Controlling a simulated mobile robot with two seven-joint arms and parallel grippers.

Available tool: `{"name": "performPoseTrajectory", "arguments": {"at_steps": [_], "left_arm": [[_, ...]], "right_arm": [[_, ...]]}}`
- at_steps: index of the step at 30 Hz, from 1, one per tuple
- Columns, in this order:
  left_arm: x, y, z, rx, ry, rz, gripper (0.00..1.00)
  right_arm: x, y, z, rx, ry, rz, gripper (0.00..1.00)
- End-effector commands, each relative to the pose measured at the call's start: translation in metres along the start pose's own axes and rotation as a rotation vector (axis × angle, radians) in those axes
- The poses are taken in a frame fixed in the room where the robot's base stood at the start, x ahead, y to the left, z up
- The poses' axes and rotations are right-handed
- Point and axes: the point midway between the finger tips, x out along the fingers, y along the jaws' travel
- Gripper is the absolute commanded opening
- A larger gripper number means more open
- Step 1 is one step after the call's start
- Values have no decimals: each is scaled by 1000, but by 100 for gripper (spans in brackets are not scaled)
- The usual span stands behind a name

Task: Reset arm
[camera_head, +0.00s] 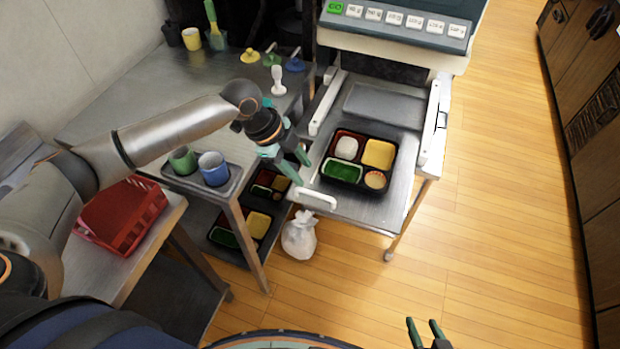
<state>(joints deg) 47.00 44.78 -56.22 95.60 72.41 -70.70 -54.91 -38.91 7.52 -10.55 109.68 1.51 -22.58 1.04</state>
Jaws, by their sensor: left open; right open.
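My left gripper (299,170) is open and empty. It hangs just left of a black bento tray (361,151) and above the machine's front-left edge. The bento tray lies on the metal bed (385,212) of the sealing machine and holds white, yellow, green and orange-topped portions in separate compartments. My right gripper (425,324) shows only its fingertips at the bottom edge. It is open, over the wooden floor, with nothing between its fingers.
A cup holder with a green cup (182,160) and a blue cup (213,168) sits on the table's near edge. Filled trays (268,221) lie on a lower shelf. A red basket (122,217) is at left, and a white bag (299,237) stands on the floor. The right-hand floor is clear.

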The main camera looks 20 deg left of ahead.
Motion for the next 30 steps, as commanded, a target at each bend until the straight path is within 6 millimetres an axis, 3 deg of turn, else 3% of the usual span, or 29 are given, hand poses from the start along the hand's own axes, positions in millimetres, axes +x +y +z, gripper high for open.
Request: {"name": "performPoseTrajectory", "arguments": {"at_steps": [6,22,26,30], "left_arm": [[-18,0,0,0,0,0,46],[-18,0,0,-1,2,0,46],[-3,5,-7,-27,21,-14,46],[34,19,-24,-122,84,-64,46]], "right_arm": [[0,0,0,0,0,0,50],[0,0,0,0,0,0,50],[0,0,0,0,0,0,50],[0,0,0,0,0,0,50]]}}
